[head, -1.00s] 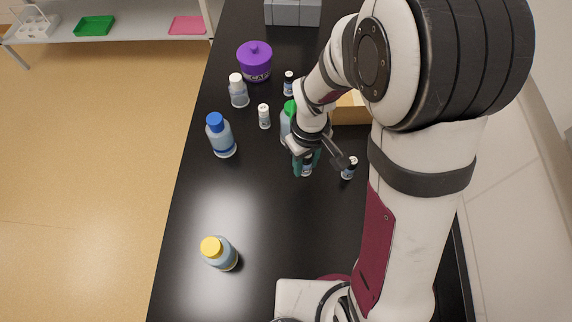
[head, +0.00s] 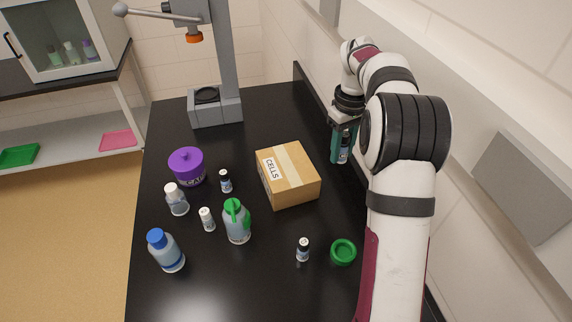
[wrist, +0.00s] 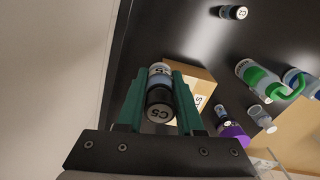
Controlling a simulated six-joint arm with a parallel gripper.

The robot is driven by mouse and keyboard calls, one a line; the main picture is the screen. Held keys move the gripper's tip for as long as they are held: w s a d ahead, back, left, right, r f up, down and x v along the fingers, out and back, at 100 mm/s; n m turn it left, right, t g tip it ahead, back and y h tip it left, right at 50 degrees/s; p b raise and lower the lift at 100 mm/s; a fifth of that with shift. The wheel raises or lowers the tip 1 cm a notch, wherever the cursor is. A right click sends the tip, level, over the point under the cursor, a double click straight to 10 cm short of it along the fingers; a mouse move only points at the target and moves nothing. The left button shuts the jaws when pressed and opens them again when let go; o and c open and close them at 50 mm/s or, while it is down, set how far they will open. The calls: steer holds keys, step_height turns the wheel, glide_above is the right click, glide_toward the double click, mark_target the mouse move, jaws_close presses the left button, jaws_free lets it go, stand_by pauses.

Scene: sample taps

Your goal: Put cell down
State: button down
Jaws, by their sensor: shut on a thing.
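My gripper (head: 342,143) is at the right side of the bench in the head view, behind and right of the cardboard box. Its green fingers are shut on a small cell vial (wrist: 159,88) with a black cap marked C5. The vial also shows between the fingers in the head view (head: 344,150), held above the bench. The cardboard box (head: 290,185) labelled CELLS is closed, with tape along its top.
A purple-lidded jar (head: 187,167), a white-capped bottle (head: 176,200), a small white-capped vial (head: 207,220), a green-topped bottle (head: 237,222) and a blue-capped bottle (head: 166,252) stand left. A green ring-shaped item (head: 343,251) lies right. A grey press (head: 215,107) stands at the back.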

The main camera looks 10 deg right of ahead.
steer(key=shift+w, duration=0.4)
glide_above(296, 173)
step_height(296, 173, down, 6)
steer(key=shift+s+d+f, duration=0.15)
steer(key=shift+f, duration=0.05)
step_height(296, 173, down, 4)
steer(key=shift+f, duration=0.1)
steer(key=shift+f, duration=0.1)
steer(key=c, duration=0.5)
jaws_free()
steer(key=shift+c, duration=0.2)
